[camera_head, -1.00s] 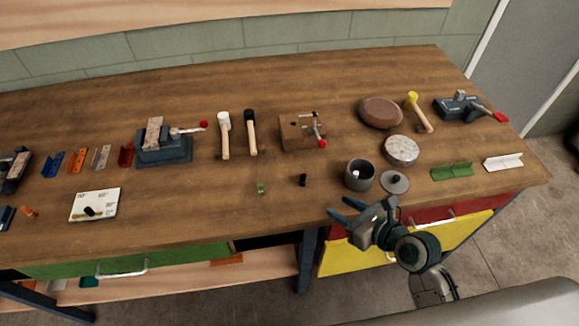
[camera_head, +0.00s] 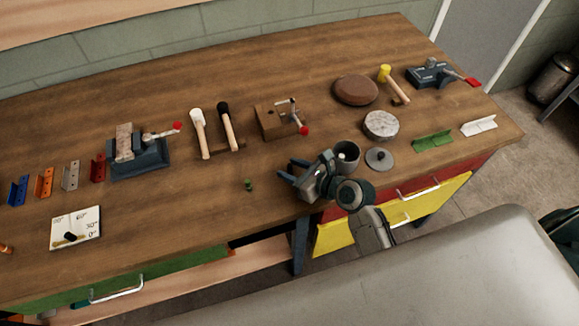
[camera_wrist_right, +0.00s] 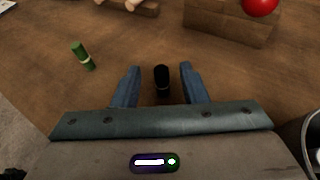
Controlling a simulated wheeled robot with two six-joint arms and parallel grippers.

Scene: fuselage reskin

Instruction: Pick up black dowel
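The black dowel (camera_wrist_right: 161,77) stands upright on the wooden bench in the right wrist view. It shows between the two blue fingers of my right gripper (camera_wrist_right: 158,85), near their tips, with room on both sides. In the head view my right gripper (camera_head: 285,171) is open over the front part of the bench and hides the dowel. My left gripper is in neither view.
A green dowel (camera_head: 249,185) stands to the left of my right gripper, also in the wrist view (camera_wrist_right: 82,55). A grey cup (camera_head: 347,154) is close on the right, beside a round lid (camera_head: 380,158). A wooden block with a red-knobbed clamp (camera_head: 272,122) is behind.

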